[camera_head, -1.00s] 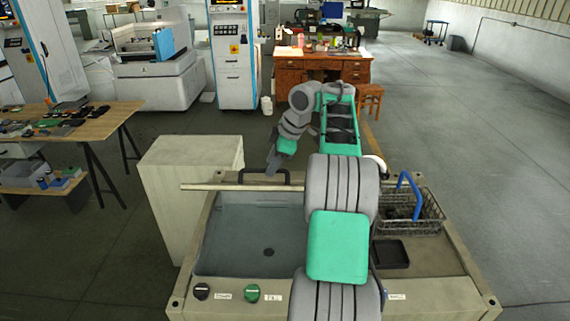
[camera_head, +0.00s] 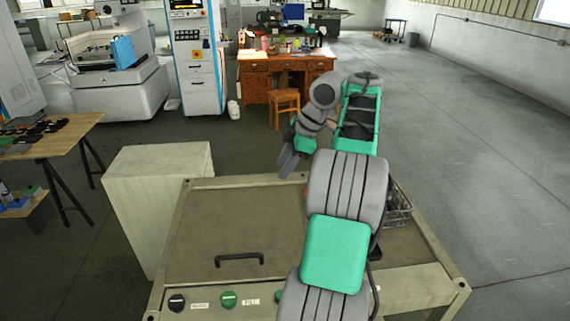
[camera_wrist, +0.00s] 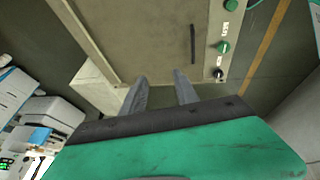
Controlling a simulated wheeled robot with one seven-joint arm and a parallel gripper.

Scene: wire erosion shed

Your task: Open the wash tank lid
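The wash tank lid (camera_head: 215,225) lies flat over the tank, hiding the basin. It is a beige-grey panel with a black bar handle (camera_head: 239,259) near its front edge. In the wrist view the lid (camera_wrist: 150,38) and the handle (camera_wrist: 193,45) show beyond my fingers. My gripper (camera_head: 287,166) is above the back edge of the tank, away from the handle. In the wrist view my gripper (camera_wrist: 158,78) has its two grey fingers apart with nothing between them.
A black knob (camera_head: 177,302) and a green knob (camera_head: 228,299) sit on the front panel. A wire basket (camera_head: 399,207) is at the right, partly behind my arm. A pale cabinet (camera_head: 150,200) stands left of the tank. A wooden stool (camera_head: 284,104) is behind.

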